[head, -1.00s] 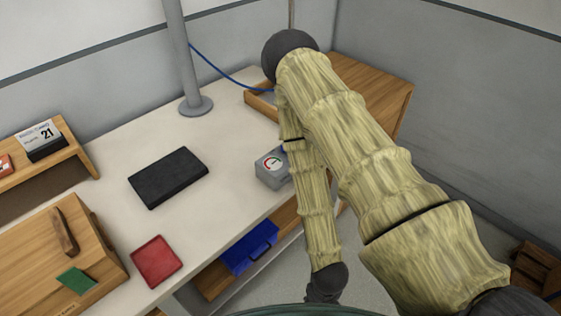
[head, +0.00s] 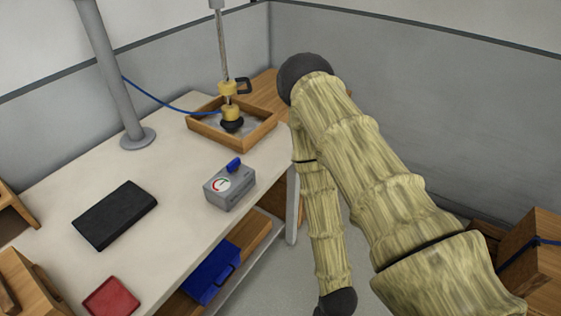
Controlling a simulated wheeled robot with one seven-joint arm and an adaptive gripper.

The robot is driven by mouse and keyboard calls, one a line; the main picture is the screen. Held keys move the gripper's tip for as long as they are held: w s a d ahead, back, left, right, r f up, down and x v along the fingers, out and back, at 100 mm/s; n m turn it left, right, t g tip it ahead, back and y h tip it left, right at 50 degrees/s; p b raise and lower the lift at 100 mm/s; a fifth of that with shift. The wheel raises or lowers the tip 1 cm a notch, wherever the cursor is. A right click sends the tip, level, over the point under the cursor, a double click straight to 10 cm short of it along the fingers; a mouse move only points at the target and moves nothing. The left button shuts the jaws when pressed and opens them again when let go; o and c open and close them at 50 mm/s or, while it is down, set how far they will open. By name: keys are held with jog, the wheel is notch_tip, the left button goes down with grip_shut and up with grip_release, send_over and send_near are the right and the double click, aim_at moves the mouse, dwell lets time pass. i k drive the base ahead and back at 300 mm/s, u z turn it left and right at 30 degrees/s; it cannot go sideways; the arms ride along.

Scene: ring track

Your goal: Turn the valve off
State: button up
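A grey box (head: 239,194) with a round red, white and green gauge face (head: 220,185) sits near the front edge of the table. A small blue handle (head: 233,164) stands on its top. Which of these is the valve, I cannot tell for certain. My arm bends down to the right of the table, with its dark wrist at the bottom edge of the picture. My gripper is out of view, and nothing visible touches the box or the fitting.
The wooden tray (head: 204,132) stands at the back right of the table (head: 160,190). A black book-like object (head: 116,215), a grey post (head: 110,75) and a red tray (head: 111,299) are on the left. A blue bin (head: 211,273) is below. Bare table surrounds the box.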

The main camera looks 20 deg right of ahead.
aim_at(234, 165)
jog(key=z, duration=0.35)
jog(key=k, duration=1.05)
jog(key=u, duration=0.85)
jog(key=i, duration=0.55)
